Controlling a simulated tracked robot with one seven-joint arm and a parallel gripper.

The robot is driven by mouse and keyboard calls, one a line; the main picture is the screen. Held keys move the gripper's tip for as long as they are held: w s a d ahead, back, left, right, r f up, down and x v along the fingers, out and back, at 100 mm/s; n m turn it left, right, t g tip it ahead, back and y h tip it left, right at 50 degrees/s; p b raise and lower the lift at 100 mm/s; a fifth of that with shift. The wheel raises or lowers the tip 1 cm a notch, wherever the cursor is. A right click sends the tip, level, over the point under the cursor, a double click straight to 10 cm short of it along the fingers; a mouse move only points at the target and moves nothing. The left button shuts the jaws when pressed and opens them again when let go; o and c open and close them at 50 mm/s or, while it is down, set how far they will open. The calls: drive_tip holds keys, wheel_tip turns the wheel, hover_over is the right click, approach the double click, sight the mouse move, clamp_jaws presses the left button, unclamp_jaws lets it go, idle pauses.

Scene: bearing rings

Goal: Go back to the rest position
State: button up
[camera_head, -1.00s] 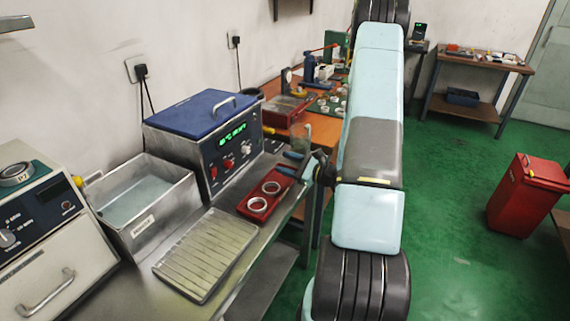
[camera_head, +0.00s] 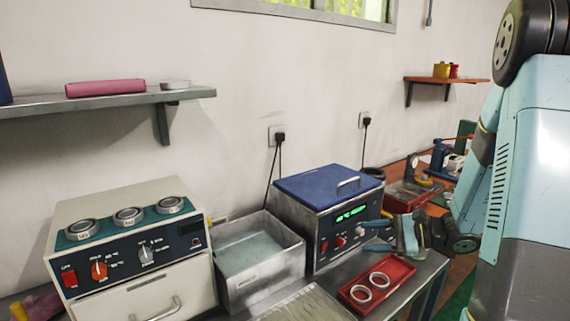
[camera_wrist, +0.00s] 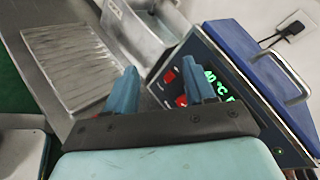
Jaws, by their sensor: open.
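My gripper (camera_head: 377,236) is at the right of the head view, in front of the blue-lidded heating unit (camera_head: 330,208) and above the red tray (camera_head: 399,272). Its blue fingers are apart with nothing between them. In the wrist view my gripper (camera_wrist: 163,92) also shows open and empty, with the unit's control panel (camera_wrist: 222,80) and its green display beyond the fingers. Two pale bearing rings (camera_head: 379,280) lie in the red tray, apart from my gripper. My arm fills the right side of the head view.
A metal basin (camera_head: 258,278) of clear liquid stands left of the unit. A ribbed tray (camera_head: 305,305) lies in front. A cream oven (camera_head: 130,250) with several rings on top stands at left. A wall shelf (camera_head: 100,103) hangs above. A workbench is behind at right.

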drive_tip(key=s+a+r+n+g+h, duration=0.2)
drive_tip(key=s+r+n+h, duration=0.3)
drive_tip(key=s, duration=0.3)
drive_tip(key=s+a+r+n+g+h, duration=0.1)
drive_tip(key=s+r+n+g+h, duration=0.1)
drive_tip(key=s+r+n+h, duration=0.4)
drive_tip(key=s+d+r+n+t+h, duration=0.2)
drive_tip(key=s+d+r+t+h, duration=0.1)
drive_tip(key=s+r+t, duration=0.2)
drive_tip(key=shift+s+d+r+n, duration=0.3)
drive_tip(key=shift+s+r+n, duration=0.1)
drive_tip(key=shift+r, duration=0.45)
drive_tip(key=shift+c, duration=0.2)
idle(1.1)
